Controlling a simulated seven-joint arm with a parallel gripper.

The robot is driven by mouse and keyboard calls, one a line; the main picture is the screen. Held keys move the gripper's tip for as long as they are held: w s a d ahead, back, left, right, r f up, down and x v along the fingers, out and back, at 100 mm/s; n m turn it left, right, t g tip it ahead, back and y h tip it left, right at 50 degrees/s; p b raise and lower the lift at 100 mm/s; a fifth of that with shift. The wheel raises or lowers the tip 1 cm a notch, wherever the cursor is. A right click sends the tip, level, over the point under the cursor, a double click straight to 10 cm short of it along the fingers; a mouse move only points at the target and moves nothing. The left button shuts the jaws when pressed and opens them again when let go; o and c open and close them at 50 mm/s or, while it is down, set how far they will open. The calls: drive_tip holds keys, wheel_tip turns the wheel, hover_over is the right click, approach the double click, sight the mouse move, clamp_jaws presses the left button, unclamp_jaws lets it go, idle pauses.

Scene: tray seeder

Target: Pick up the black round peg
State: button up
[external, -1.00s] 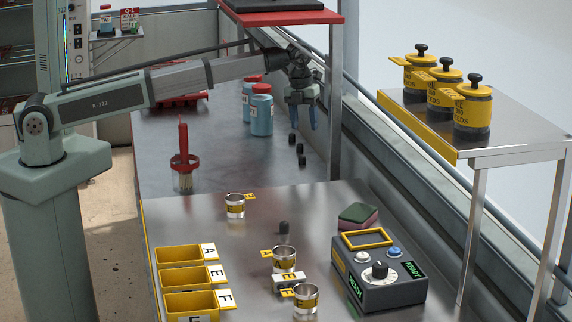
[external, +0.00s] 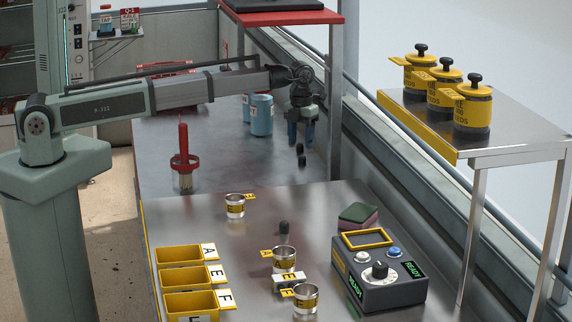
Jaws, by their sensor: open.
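Small black pegs stand in a short row on the far part of the metal table: one (external: 300,149) just under my gripper and one (external: 302,162) a little nearer the camera. They are too small to tell whether they are round. Another dark peg (external: 284,228) stands alone on the near table. My gripper (external: 301,144) points down with its blue fingers apart, low over the far end of the row. Any peg behind the fingers is hidden.
Metal cups (external: 284,259), yellow bins (external: 186,250) and a control box (external: 381,275) occupy the near table. A rail (external: 375,105) runs along the right.

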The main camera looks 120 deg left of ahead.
sight(302, 159)
drive_tip(key=shift+w+a+f, duration=0.1)
drive_tip(key=shift+f, duration=1.25)
drive_tip(key=shift+w+a+f, duration=0.1)
drive_tip(key=shift+f, duration=1.25)
clamp_jaws()
